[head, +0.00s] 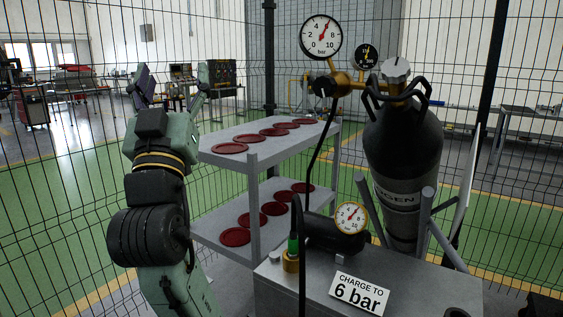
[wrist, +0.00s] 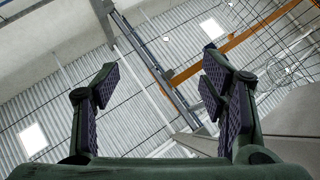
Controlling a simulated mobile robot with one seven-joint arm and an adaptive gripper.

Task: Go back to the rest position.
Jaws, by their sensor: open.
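My gripper (head: 172,88) shows at the upper left of the head view, at the top of my raised green and black arm. Its two fingers point up and stand apart with nothing between them. In the wrist view my gripper (wrist: 158,98) is also open and empty, with dark ridged pads on both fingers. The gripper touches nothing that I can see.
A grey two-level shelf (head: 222,158) with several dark red discs stands right of my arm. A black gas cylinder (head: 402,150) with gauges stands at the right. A grey box (head: 275,285) bears a "CHARGE TO 6 bar" sign (head: 359,293). A wire mesh fence (head: 60,190) runs behind.

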